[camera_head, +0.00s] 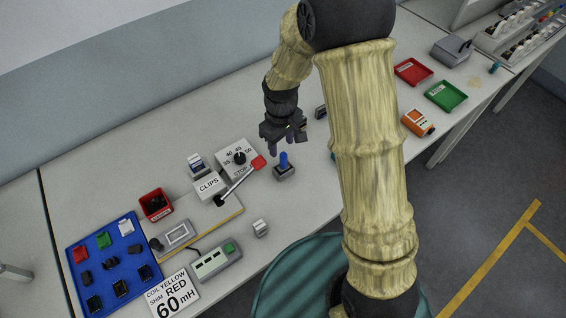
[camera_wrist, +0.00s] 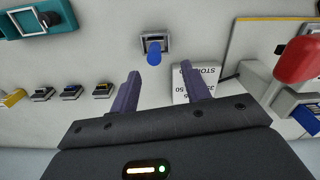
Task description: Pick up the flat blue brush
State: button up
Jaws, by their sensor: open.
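A blue upright piece (camera_head: 284,159) stands in a small grey block on the bench, right of the timer dial. It also shows in the wrist view (camera_wrist: 154,54), at the top middle. I cannot make out bristles, so I cannot tell whether it is the flat blue brush. My gripper (camera_head: 285,143) is above the bench, near and apparently above this piece. In the wrist view my gripper (camera_wrist: 160,70) has its two purple fingers spread apart with nothing between them. The blue piece appears beyond the fingertips, between their lines, apart from both.
The timer dial box (camera_head: 239,158) and a red-knobbed lever (camera_head: 258,163) stand close by on the left. A blue tray (camera_head: 76,250) with small parts lies far left. Several small grey blocks (camera_wrist: 72,92) sit in a row in the wrist view. Bare bench surrounds the blue piece's right side.

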aim_at(283, 153)
jog(key=shift+w+f+p, duration=0.1)
jog(key=shift+f+p, duration=0.2)
jog(key=shift+f, duration=1.75)
jog(key=shift+w+d+f+p, duration=0.2)
jog(key=shift+f+p, duration=0.3)
jog(key=shift+f, duration=0.45)
jog(key=shift+w+d+f+p, duration=0.15)
jog(key=shift+f+p, duration=0.3)
jog(key=shift+f, duration=0.45)
jog(key=shift+a+f, duration=0.1)
jog(key=shift+f, duration=0.65)
grip_shut()
